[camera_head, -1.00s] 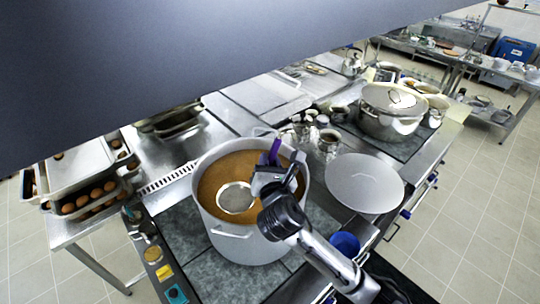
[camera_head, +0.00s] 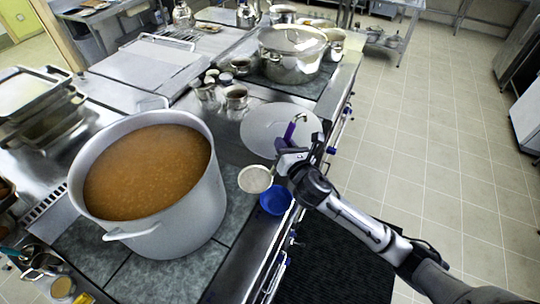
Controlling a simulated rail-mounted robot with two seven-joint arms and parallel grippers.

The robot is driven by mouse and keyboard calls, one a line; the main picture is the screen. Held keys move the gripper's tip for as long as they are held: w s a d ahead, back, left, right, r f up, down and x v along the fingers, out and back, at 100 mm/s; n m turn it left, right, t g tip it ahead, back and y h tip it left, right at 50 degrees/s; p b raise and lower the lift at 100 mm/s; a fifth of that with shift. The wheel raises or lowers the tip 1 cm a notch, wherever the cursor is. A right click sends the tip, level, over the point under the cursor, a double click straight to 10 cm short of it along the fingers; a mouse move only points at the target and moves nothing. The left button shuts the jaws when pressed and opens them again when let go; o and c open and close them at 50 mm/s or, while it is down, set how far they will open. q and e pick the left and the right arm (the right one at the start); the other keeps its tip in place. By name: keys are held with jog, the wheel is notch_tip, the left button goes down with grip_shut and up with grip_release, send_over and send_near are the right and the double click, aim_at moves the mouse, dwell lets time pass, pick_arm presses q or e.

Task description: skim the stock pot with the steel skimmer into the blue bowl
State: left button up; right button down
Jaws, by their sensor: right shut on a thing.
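The stock pot (camera_head: 178,222), large and grey, stands on the dark stove top at left, full of brown stock (camera_head: 150,170). My right gripper (camera_head: 290,158) is shut on the skimmer's purple handle (camera_head: 289,133), right of the pot. Whether the head overlaps the bowl's rim I cannot tell. The blue bowl sits near the counter's front edge. My left gripper is not in view.
A round grey lid (camera_head: 270,128) lies flat behind my right gripper. A lidded steel pot (camera_head: 291,60) stands farther back, with small steel jugs (camera_head: 236,97) nearer. Trays (camera_head: 38,110) are stacked at left. Open tiled floor lies at right.

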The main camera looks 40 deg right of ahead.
pick_arm(q)
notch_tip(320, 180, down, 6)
jog(key=b, duration=0.5)
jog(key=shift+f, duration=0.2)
pick_arm(e)
jog(key=w+d+f+n+y, duration=0.2)
jog(key=d+f+y, duration=0.1)
jog(key=d+f, duration=1.4)
jog(key=shift+w+d, duration=0.2)
jog(key=shift+w, duration=0.15)
